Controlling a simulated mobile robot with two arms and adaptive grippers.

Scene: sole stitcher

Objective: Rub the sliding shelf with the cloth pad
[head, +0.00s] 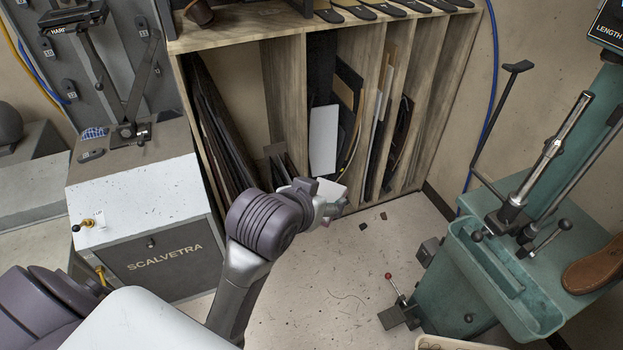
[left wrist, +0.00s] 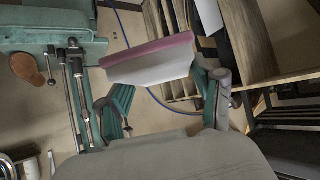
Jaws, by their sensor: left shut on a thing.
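My left gripper (head: 325,206) is in front of the wooden rack, at the end of my arm reaching up the middle of the head view. It is shut on the cloth pad, a pale block with a pink face (left wrist: 150,62), seen between the fingers (left wrist: 166,98) in the left wrist view. In the head view only a white bit of the pad (head: 329,190) shows past the gripper. I cannot tell which part is the sliding shelf; the wooden rack (head: 284,88) has upright dividers. Contact between pad and rack is not visible. My right gripper is not in view.
Dark sheets (head: 222,125) and a white panel (head: 323,140) stand in the rack. A grey cabinet (head: 145,225) is left, with a blue checked piece (head: 93,132) on top. A green machine (head: 500,265) with levers is right. The floor (head: 345,275) between is mostly free, with scraps.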

